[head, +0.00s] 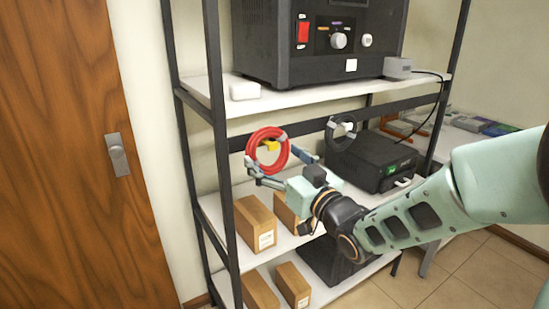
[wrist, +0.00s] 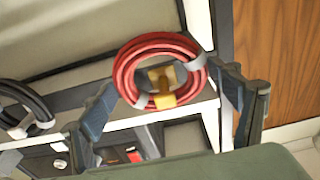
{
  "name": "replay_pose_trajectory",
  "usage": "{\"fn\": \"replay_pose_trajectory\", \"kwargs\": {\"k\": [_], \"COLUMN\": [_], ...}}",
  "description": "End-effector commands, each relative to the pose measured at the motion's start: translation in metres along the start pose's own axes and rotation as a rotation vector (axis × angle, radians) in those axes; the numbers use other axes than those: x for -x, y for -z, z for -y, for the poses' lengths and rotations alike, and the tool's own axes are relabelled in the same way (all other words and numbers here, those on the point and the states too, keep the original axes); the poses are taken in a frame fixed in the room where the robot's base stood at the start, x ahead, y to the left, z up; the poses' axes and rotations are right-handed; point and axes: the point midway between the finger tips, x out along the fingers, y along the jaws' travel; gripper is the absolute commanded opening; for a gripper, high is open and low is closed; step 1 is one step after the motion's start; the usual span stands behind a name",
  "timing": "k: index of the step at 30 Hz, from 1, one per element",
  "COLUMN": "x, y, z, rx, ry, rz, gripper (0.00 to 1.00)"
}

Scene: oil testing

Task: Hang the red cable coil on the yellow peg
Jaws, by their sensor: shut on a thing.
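The red cable coil (head: 252,144) is an upright ring with grey ties, in front of the shelf rack's left part. The yellow peg (head: 270,146) shows inside its ring. In the wrist view, the coil (wrist: 122,72) is between the fingers, and the peg's yellow end (wrist: 164,101) overlaps its rim nearer the camera, so the peg seems to pass through the ring. My gripper (head: 278,163) is shut on the coil, its fingers at either side; it also shows in the wrist view (wrist: 168,88). Whether the coil rests on the peg, I cannot tell.
A black coil (head: 341,130) hangs on the right, above a black device (head: 372,160). A large black unit (head: 318,45) stands on the upper shelf. Brown boxes (head: 255,222) stand on the shelf below my gripper. A rack post (head: 220,150) is close on the left.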

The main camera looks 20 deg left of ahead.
Motion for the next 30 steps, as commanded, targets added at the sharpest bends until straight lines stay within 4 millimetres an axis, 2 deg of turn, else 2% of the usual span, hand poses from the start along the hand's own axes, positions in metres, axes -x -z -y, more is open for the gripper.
{"fn": "replay_pose_trajectory", "kwargs": {"k": [6,7,12,22,26,30], "x": [0.000,0.000,0.000,0.004,0.020,0.044], "y": [0.001,0.001,0.000,-0.001,0.000,0.000], "z": [0.000,0.000,0.000,0.000,-0.001,-0.001], "rx": [0.000,0.000,0.000,0.001,0.002,0.003], "ry": [0.000,0.000,0.000,-0.001,-0.003,-0.003], "rz": [-0.001,-0.001,-0.001,0.001,0.002,0.002], "gripper": [0.56,0.84,1.00,1.00,1.00,1.00]}}
